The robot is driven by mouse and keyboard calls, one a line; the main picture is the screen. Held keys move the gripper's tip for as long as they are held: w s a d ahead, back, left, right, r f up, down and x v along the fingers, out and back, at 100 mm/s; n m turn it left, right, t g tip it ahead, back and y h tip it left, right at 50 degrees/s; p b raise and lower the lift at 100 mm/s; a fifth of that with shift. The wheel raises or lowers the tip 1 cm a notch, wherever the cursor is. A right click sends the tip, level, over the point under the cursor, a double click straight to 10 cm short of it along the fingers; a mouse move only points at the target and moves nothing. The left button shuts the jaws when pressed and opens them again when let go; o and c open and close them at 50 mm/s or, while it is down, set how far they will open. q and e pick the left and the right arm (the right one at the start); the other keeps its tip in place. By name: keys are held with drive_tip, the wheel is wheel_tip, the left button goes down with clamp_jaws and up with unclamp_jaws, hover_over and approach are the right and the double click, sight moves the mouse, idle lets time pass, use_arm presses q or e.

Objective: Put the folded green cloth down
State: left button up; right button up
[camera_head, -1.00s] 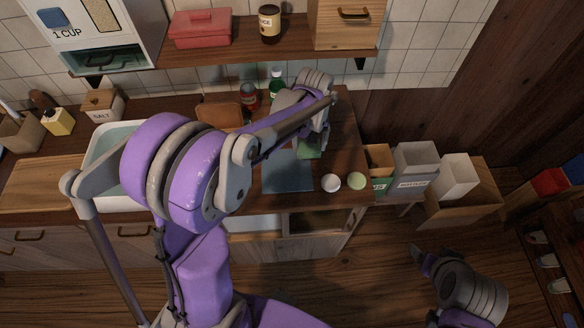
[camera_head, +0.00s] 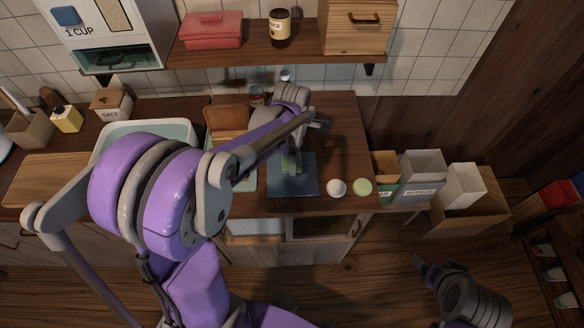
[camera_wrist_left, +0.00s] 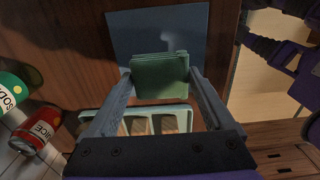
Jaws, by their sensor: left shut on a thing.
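The folded green cloth (camera_wrist_left: 160,78) is a small thick square between the fingertips of my left gripper (camera_wrist_left: 160,82) in the left wrist view. The gripper is shut on its two sides. In the head view the cloth (camera_head: 288,164) is mostly hidden by my left gripper (camera_head: 291,158). It is over the blue-grey mat (camera_head: 306,186) on the counter. The mat (camera_wrist_left: 122,28) also shows behind the cloth in the wrist view. I cannot tell whether cloth and mat touch. My right gripper (camera_head: 426,267) is low at the right, away from the counter, its jaws unclear.
A white ball (camera_head: 336,187) and a pale green one (camera_head: 362,187) lie right of the mat. A pale green tray (camera_head: 247,183) is close on its left. A red juice can (camera_wrist_left: 41,132) and a green soda can (camera_wrist_left: 12,92) stand behind. Bins (camera_head: 421,168) stand right of the counter.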

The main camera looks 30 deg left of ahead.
use_arm(q)
drive_tip(key=shift+f, duration=2.75)
